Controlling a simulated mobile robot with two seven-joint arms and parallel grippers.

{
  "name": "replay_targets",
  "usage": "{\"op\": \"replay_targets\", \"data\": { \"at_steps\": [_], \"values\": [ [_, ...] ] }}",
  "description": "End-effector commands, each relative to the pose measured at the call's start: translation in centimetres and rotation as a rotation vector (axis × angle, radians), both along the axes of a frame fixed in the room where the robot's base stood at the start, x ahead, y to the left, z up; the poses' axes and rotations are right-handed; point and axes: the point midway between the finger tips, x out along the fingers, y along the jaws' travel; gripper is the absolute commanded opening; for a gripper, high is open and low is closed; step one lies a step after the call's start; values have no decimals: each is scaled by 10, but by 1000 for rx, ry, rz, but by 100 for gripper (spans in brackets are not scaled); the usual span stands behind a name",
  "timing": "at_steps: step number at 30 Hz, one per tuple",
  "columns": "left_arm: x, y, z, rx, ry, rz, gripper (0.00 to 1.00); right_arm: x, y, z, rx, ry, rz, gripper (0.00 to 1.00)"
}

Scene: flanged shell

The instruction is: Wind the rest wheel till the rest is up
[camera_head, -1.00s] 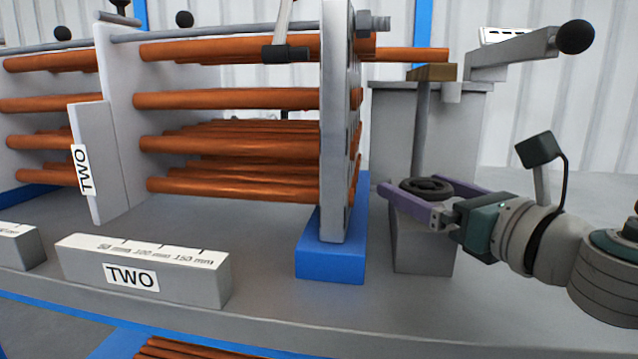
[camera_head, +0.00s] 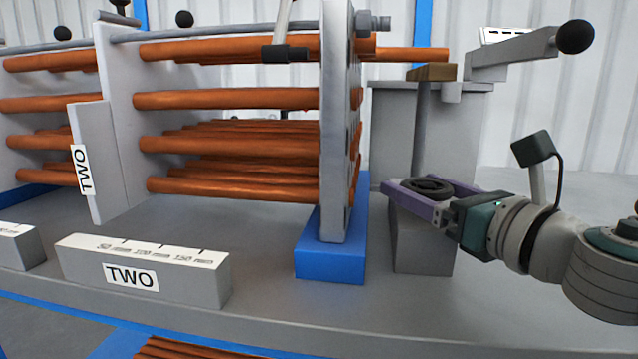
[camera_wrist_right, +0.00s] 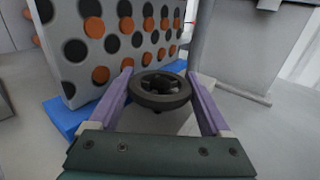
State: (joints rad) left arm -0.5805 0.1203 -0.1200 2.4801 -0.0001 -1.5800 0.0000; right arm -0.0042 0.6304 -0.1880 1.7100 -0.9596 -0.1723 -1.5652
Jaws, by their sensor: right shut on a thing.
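The rest wheel (camera_head: 432,187) is a small dark handwheel lying flat on a grey block at the foot of a post (camera_head: 421,130). The rest (camera_head: 432,72) is a tan block on top of that post, just under the end of a long copper tube (camera_head: 415,54); I cannot tell whether they touch. My right gripper (camera_head: 425,188) has its purple fingers on either side of the wheel and is shut on it. In the right wrist view the wheel (camera_wrist_right: 160,90) sits between the two fingers. My left gripper is not in view.
A grey tube sheet (camera_head: 335,130) holding copper tubes stands on a blue block (camera_head: 330,262) left of the wheel. A lever with a black ball knob (camera_head: 575,36) is above right. A grey gauge block marked TWO (camera_head: 145,270) lies at the front left.

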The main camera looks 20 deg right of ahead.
Motion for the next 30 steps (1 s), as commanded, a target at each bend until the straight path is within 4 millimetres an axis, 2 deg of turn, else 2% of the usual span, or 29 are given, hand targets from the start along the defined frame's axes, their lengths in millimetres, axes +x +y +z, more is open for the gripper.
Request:
{"op": "replay_targets", "data": {
  "at_steps": [8,14,21,30],
  "values": [
    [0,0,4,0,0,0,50,0,0,1,1,-1,-27,26],
    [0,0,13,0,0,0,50,0,0,3,4,0,-119,26],
    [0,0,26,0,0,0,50,0,0,3,7,0,-318,26],
    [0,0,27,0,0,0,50,0,-2,0,5,-1,-602,26]
  ]
}}
